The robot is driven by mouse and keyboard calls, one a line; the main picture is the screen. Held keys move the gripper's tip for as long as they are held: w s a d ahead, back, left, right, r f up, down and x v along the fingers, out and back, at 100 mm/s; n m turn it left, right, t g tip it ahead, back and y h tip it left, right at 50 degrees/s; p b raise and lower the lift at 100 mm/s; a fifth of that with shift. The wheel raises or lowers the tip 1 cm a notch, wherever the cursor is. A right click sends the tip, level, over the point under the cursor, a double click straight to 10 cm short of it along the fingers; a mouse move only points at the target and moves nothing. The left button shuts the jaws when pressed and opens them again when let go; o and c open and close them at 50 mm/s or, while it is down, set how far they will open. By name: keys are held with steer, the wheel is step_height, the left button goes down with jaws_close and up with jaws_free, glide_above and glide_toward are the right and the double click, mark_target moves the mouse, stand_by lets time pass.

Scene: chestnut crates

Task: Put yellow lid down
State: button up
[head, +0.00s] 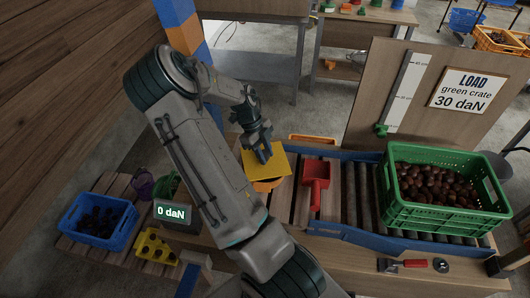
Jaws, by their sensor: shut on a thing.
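The yellow lid (282,163) is a flat yellow sheet held in the middle of the head view. My gripper (265,150) is shut on the yellow lid, at its upper left part. The lid is tilted a little and hangs over an orange, rounded object (265,185) that shows just below it. The lid hides part of that object, and I cannot tell whether they touch. My arm hides part of the bench to the left.
A green crate (448,219) of chestnuts stands on the rollers at right, with a red scoop (316,178) left of it. A blue crate (68,232), a yellow holed block (157,255) and a "0 daN" display (173,213) are at left. A sign board (425,75) stands behind.

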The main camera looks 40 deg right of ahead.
steer(key=shift+f, duration=0.3)
steer(key=o, duration=1)
steer(key=shift+r, duration=0.35)
steer(key=d+v, duration=0.1)
steer(key=v, duration=0.7)
steer(key=shift+a+b, duration=0.3)
steer(key=shift+a, duration=0.15)
steer(key=shift+s, duration=0.15)
